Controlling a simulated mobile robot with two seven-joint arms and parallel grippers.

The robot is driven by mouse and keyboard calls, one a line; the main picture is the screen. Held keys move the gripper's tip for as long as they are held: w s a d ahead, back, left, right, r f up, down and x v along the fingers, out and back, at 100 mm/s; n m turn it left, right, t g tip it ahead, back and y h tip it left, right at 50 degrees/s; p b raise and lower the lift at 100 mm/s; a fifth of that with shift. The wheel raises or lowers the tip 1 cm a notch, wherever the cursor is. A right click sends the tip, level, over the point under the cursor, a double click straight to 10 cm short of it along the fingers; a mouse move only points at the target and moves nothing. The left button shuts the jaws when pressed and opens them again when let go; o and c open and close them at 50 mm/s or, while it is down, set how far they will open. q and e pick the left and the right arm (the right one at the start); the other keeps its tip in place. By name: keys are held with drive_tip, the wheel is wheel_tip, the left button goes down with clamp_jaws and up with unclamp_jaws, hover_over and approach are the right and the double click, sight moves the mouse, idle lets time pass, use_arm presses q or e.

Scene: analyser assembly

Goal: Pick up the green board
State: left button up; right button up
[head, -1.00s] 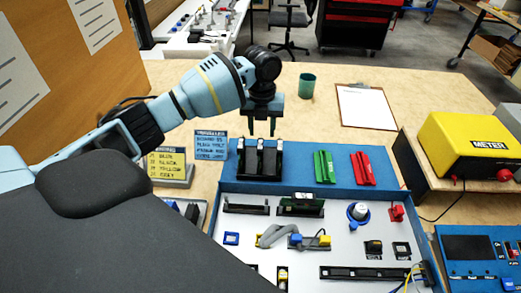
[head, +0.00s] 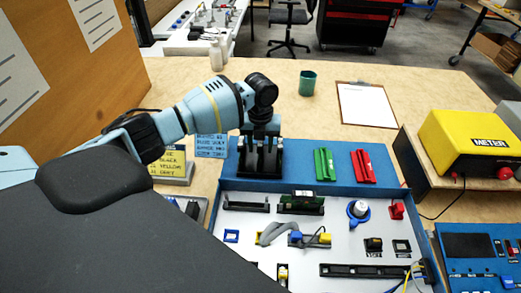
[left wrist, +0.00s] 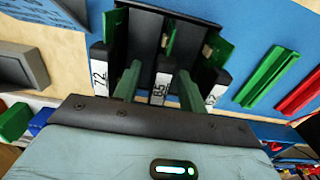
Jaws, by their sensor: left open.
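A black rack (head: 262,173) stands on the blue surface, partly hidden behind my gripper. In the left wrist view it holds dark blocks with white number labels, the middle one reading 85 (left wrist: 161,88), and green board-like pieces (left wrist: 220,48) show among its dark walls. My left gripper (left wrist: 160,74) is open, its fingers on either side of the middle labelled block; whether they touch it I cannot tell. In the head view the gripper (head: 262,148) is down at the rack. A green strip-shaped piece (head: 325,165) lies right of the rack. My right gripper is not in view.
A red strip-shaped piece (head: 362,167) lies beside the green one. The open tray (head: 340,225) with several parts lies in front. A yellow meter (head: 465,140) stands at right. A teal cup (head: 307,83) and clipboard (head: 366,104) are behind, with bare table around them.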

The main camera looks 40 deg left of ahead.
use_arm(q)
clamp_jaws()
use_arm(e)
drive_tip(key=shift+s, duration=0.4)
use_arm(q)
wheel_tip(320, 180, up, 10)
drive_tip(key=shift+r, duration=0.1)
drive_tip(key=c, duration=0.6)
unclamp_jaws()
drive_tip(key=shift+c, duration=0.2)
clamp_jaws()
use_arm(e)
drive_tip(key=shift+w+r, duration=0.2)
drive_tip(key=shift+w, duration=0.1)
use_arm(q)
drive_tip(key=shift+p, duration=0.35)
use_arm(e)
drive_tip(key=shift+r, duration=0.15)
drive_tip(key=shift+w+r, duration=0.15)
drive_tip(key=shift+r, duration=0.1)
